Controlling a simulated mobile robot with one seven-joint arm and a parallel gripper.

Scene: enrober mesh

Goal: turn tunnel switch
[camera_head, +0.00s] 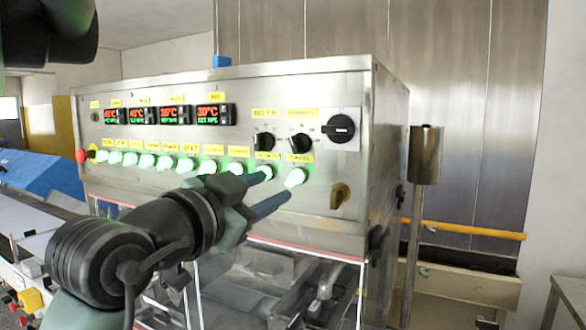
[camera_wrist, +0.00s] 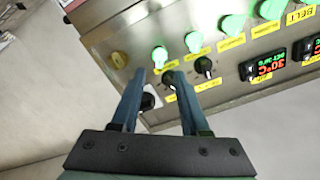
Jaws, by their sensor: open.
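The tunnel switch is the rightmost green-lit knob (camera_head: 295,178) in the lower row of the panel, under a yellow label (camera_head: 300,158) that seems to read TUNNEL. In the wrist view, turned upside down, it is the leftmost green knob (camera_wrist: 160,54). My gripper (camera_head: 276,183) is open in front of the right end of the row. In the wrist view my gripper (camera_wrist: 160,74) has its two blue fingers apart and empty, with the knob showing just beyond and between the tips. I see no contact; the remaining gap is hard to judge.
The steel control cabinet (camera_head: 230,90) carries several other green knobs close to the left. Black rotary knobs (camera_head: 300,142) sit above, a large black switch (camera_head: 338,128) at upper right, and a brass-coloured knob (camera_head: 340,195) at lower right. A red button (camera_head: 81,155) sticks out at the left.

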